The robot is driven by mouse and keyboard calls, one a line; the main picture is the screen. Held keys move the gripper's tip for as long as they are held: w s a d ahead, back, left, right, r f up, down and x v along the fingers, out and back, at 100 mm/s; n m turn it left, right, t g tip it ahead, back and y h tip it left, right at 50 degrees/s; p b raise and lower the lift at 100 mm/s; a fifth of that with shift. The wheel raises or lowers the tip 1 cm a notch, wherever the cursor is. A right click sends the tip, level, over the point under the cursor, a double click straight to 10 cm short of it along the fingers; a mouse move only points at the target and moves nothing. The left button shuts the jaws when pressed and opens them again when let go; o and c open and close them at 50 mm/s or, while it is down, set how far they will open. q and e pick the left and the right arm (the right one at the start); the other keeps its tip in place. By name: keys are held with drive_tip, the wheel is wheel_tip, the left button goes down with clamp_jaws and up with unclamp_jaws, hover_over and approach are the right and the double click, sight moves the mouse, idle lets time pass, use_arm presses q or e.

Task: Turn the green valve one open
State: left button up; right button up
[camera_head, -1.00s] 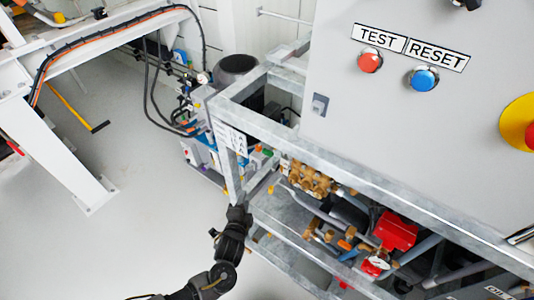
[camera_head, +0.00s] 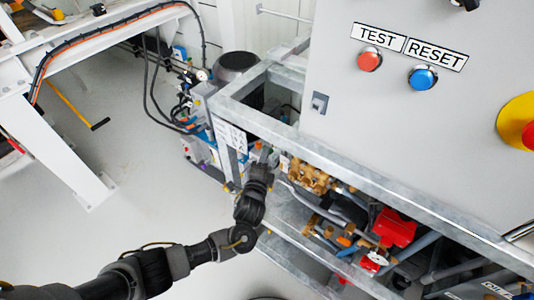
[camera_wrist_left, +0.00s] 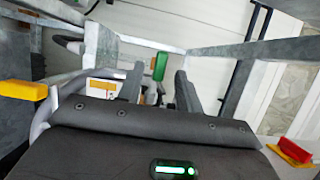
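The green valve handle (camera_wrist_left: 160,66) shows in the left wrist view, upright, beyond and between the two dark fingertips of my left gripper (camera_wrist_left: 158,84). The fingers are apart and nothing is held between them. In the head view my left gripper (camera_head: 264,158) reaches into the near corner of the grey metal frame (camera_head: 233,135), left of the brass fittings (camera_head: 311,176). There the gripper covers the area of the green valve, so I cannot make the handle out. My right gripper is not in view.
A grey panel (camera_head: 440,120) with TEST and RESET buttons stands above the frame. Red parts (camera_head: 394,228) and pipes fill the frame's right. A yellow handle (camera_wrist_left: 22,90) is left in the wrist view, a red and yellow piece (camera_wrist_left: 292,150) right.

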use_arm(q)
drive_tip(key=shift+x, duration=1.25)
clamp_jaws()
